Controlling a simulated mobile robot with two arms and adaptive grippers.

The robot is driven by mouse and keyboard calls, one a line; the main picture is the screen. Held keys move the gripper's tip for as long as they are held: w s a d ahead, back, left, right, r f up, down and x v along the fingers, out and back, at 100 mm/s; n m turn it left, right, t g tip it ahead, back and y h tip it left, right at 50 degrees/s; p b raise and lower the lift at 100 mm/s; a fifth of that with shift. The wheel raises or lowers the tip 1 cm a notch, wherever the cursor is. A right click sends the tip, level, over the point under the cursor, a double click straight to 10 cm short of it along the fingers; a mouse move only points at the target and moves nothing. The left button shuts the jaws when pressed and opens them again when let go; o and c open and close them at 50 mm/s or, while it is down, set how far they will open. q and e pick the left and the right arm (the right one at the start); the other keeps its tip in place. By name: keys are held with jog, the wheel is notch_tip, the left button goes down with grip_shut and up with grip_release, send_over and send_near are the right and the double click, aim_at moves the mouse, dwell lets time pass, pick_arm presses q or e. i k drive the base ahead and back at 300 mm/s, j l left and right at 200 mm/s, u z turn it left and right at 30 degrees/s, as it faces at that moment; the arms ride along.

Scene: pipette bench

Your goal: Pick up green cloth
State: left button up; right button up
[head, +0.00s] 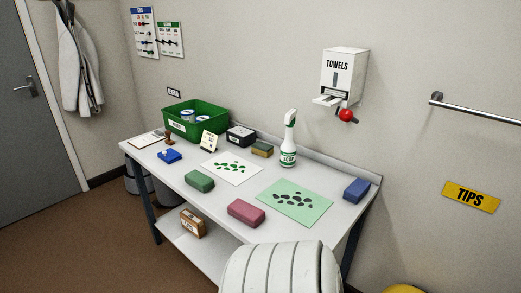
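A dark green folded cloth (199,181), block-like in shape, lies on the white bench (223,209) near its front edge, left of the middle. A flat light green sheet (294,201) with dark spots lies further right on the bench. Neither of my grippers is in view, so nothing shows at the green cloth.
A pink block (246,213) lies right of the cloth, a blue block (356,190) at the right end. A spotted white sheet (232,167), soap spray bottle (289,142) and green bin (196,121) stand or lie behind. The towel dispenser (343,75) hangs above.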

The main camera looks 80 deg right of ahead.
aim_at(203, 183)
jog(key=z, duration=1.9)
